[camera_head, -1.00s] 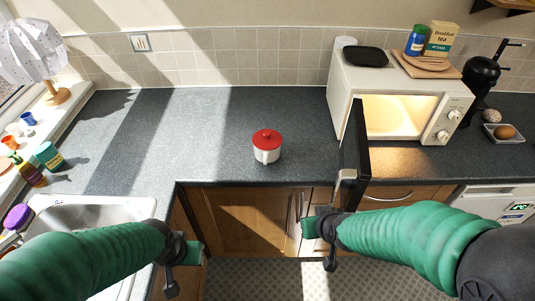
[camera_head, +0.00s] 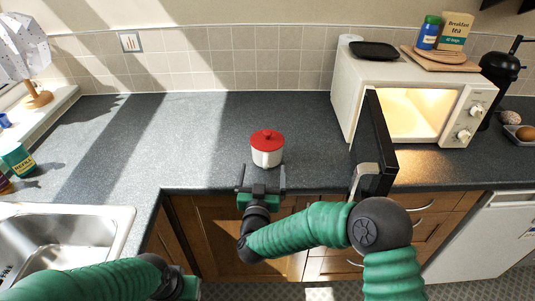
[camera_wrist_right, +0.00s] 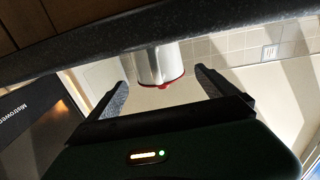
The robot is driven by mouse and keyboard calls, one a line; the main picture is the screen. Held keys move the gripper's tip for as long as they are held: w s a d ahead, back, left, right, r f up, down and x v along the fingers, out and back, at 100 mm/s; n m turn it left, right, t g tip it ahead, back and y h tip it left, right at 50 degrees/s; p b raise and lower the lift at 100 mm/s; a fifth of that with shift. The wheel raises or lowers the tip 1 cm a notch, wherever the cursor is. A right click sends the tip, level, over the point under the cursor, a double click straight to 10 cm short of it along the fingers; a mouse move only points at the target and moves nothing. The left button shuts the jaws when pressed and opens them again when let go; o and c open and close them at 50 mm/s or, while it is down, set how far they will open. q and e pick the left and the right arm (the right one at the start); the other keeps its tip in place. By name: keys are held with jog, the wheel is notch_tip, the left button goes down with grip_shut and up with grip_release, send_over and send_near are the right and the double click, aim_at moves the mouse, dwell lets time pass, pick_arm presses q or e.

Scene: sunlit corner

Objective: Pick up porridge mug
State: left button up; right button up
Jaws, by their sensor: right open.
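The porridge mug (camera_head: 267,155) is white with a red lid and stands upright on the dark worktop. My right gripper (camera_head: 262,178) is open and empty at the worktop's front edge, just in front of the mug, with its fingers pointing towards it. In the right wrist view the mug (camera_wrist_right: 160,66) appears upside down, beyond and between the two open fingers (camera_wrist_right: 165,88), and looks apart from them. My left gripper (camera_head: 182,288) is low at the bottom edge of the head view, partly cut off, and its fingers are hidden.
The microwave (camera_head: 345,95) stands at the right with its door (camera_head: 374,140) open, sticking out over the front edge beside my right arm. A sink (camera_head: 115,222) is at the left. The worktop (camera_head: 205,130) around the mug is clear.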

aim_at(266, 158)
jog(key=shift+w, duration=1.05)
jog(key=w, duration=0.3)
jog(key=w+d, duration=0.1)
jog(key=w, duration=0.1)
jog(key=shift+d+f, duration=0.1)
jog(key=shift+f, duration=0.25)
jog(key=shift+s+r, duration=0.1)
jog(key=c, duration=1.8)
